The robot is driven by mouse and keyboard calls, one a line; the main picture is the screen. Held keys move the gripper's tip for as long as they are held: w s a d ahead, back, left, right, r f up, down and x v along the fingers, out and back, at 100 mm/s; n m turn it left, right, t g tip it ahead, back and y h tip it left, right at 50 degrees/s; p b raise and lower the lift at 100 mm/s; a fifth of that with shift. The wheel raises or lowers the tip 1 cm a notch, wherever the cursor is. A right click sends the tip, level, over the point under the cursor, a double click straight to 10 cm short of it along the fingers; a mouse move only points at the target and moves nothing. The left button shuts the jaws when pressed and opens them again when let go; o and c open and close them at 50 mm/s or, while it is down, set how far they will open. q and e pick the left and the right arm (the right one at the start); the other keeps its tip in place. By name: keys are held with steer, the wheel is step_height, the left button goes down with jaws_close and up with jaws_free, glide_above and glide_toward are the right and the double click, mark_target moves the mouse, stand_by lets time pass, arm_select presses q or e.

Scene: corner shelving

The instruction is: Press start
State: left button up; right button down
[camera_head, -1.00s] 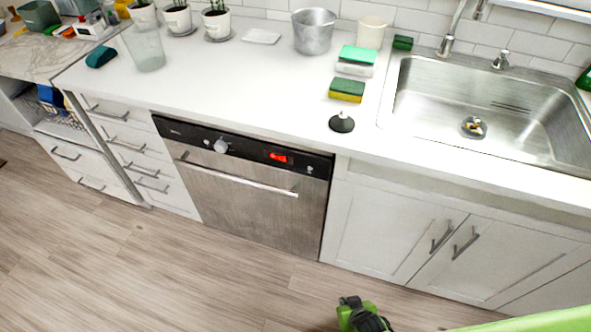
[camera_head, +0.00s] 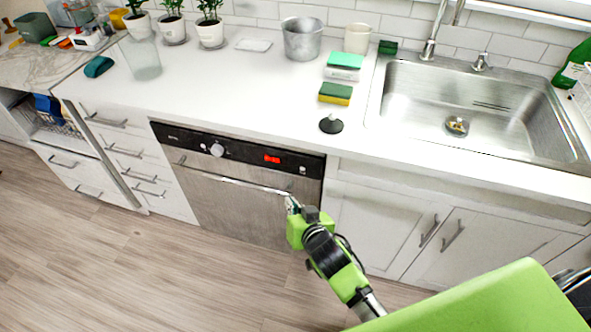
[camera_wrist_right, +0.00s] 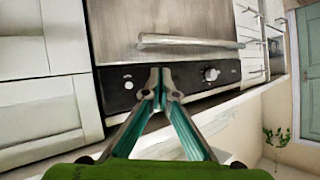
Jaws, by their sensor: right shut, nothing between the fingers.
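The dishwasher (camera_head: 235,205) is built in under the counter, with a steel door, a bar handle (camera_head: 235,183) and a black control panel (camera_head: 180,136). On the panel are a round silver knob (camera_head: 217,150), a lit red display (camera_head: 272,159) and small marks or a button (camera_head: 303,169) near the right end. My right gripper (camera_head: 290,201) is in front of the door, just below the panel's right part. In the right wrist view its fingertips (camera_wrist_right: 160,74) are together and empty, overlapping the panel between the small light button (camera_wrist_right: 128,85) and the knob (camera_wrist_right: 210,74); contact cannot be told. My left gripper is not in view.
The counter (camera_head: 220,90) holds a black stopper (camera_head: 331,124), sponges (camera_head: 335,94), a metal bucket (camera_head: 302,40) and potted plants (camera_head: 210,34). A sink (camera_head: 480,100) is at the right. The floor (camera_head: 150,265) in front is clear.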

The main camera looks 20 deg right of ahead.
steer(key=shift+w, duration=0.15)
steer(key=b, duration=0.2)
glide_toward(296, 171)
step_height(296, 171, down, 3)
steer(key=w+a, duration=0.2)
steer(key=shift+w+d+r, duration=0.25)
steer(key=shift+w+d, duration=0.35)
steer(key=shift+w, duration=0.1)
steer(key=shift+w+p, duration=0.1)
steer(key=shift+p, duration=0.2)
stand_by(0.7)
steer(key=shift+w+d, duration=0.2)
steer(key=shift+w, duration=0.05)
